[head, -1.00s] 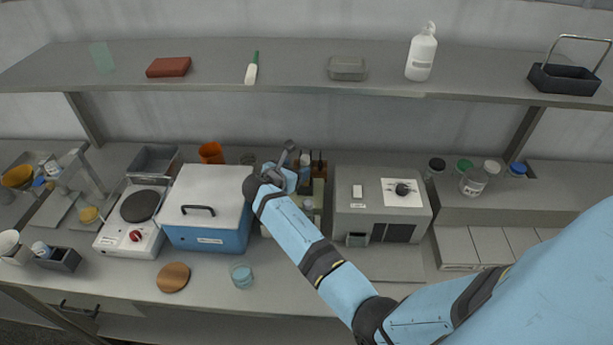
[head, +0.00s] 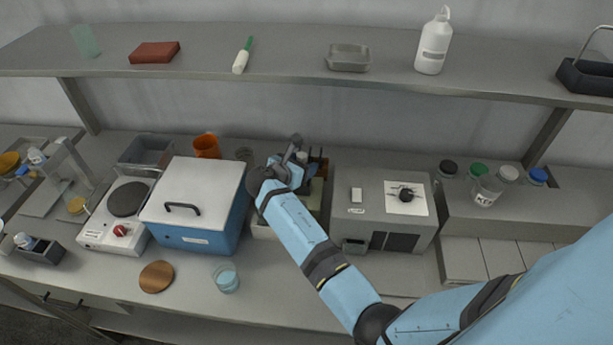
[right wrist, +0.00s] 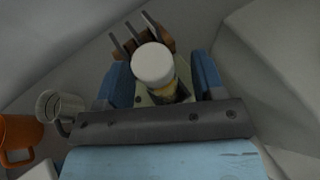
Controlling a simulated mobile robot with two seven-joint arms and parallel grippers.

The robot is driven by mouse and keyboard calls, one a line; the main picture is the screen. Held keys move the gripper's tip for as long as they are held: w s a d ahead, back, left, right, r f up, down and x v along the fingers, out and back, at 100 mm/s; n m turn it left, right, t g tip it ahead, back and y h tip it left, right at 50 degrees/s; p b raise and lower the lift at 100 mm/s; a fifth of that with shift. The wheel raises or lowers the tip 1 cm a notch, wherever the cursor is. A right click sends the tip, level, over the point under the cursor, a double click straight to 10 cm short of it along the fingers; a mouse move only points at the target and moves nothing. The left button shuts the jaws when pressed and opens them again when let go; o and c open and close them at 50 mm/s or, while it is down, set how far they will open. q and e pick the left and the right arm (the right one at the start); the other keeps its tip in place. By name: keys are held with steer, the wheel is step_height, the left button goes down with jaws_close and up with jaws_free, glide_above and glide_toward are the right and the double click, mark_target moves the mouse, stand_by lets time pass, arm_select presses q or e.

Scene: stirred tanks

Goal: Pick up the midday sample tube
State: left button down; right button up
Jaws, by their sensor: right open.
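A tube with a white cap (right wrist: 153,63) and yellowish contents stands between the two blue fingers of my right gripper (right wrist: 163,78) in the right wrist view. The fingers are open, one on each side of it, with gaps visible. I cannot read any label, so I cannot tell if it is the midday sample. In the head view my right gripper (head: 297,172) is over a pale rack (head: 264,231) between the blue box and the grey instrument, hiding most of the rack. My left gripper does not show.
A brown holder with dark upright tools (right wrist: 138,40) stands just behind the tube. The blue box with a white lid (head: 195,205) is left of the rack, the grey instrument (head: 365,190) right. An orange mug (head: 206,146) is behind. A shelf (head: 300,65) hangs above.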

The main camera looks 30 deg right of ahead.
steer(key=shift+s+a+r, duration=0.1)
steer(key=shift+r, duration=0.05)
steer(key=shift+a, duration=0.1)
steer(key=c, duration=0.3)
jaws_close()
